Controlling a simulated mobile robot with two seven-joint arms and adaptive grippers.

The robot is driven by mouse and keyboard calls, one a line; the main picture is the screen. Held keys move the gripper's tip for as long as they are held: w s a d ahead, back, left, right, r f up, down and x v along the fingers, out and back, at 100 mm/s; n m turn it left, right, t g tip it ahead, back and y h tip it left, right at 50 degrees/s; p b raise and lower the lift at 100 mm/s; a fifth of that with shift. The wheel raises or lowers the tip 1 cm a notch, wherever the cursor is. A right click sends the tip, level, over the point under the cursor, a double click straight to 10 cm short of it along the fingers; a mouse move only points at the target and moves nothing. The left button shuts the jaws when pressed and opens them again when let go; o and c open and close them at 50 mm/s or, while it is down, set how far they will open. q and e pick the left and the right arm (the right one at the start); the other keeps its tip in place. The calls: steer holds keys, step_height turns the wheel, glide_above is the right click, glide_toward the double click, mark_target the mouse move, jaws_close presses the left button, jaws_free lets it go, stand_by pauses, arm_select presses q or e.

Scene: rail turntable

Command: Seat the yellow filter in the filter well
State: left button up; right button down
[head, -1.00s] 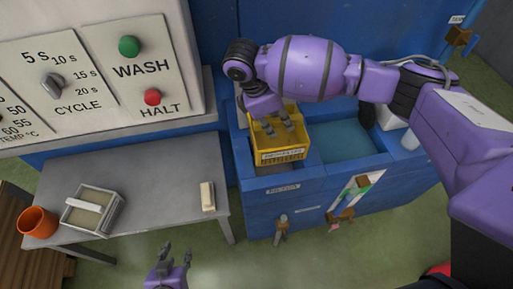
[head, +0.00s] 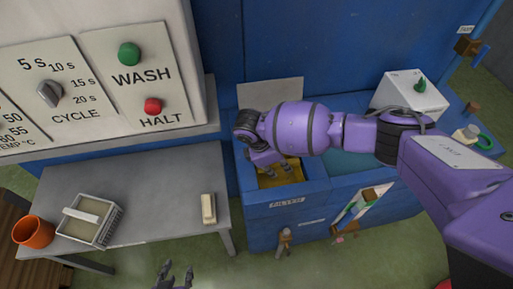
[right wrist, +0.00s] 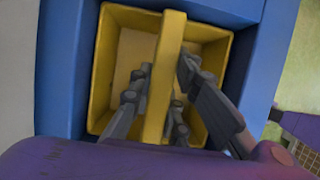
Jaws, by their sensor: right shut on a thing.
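The yellow filter (head: 291,172) sits low inside the filter well (head: 290,193), the left opening of the blue tank, mostly hidden behind my right arm. In the right wrist view the filter (right wrist: 122,18) is an open box with a handle bar across it, and the blue well rim (right wrist: 62,75) surrounds the sides that show. My right gripper (head: 279,172) is shut on the filter's handle; its fingers (right wrist: 160,105) lie on both sides of the bar. Whether the filter rests on the bottom is hidden. My left gripper (head: 174,272) is open and empty at the bottom edge.
A teal-floored basin (head: 345,163) lies right of the well.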

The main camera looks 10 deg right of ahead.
steer(key=shift+f, duration=0.65)
steer(key=shift+f, duration=0.15)
steer(key=c, duration=1.7)
jaws_free()
steer(key=shift+s, duration=0.1)
steer(key=shift+o, duration=0.2)
steer(key=p+v, duration=0.1)
steer(key=v, duration=1)
steer(key=shift+r, duration=0.35)
steer(key=shift+a+r, duration=0.2)
steer(key=shift+r, duration=0.15)
steer(key=shift+f, duration=0.1)
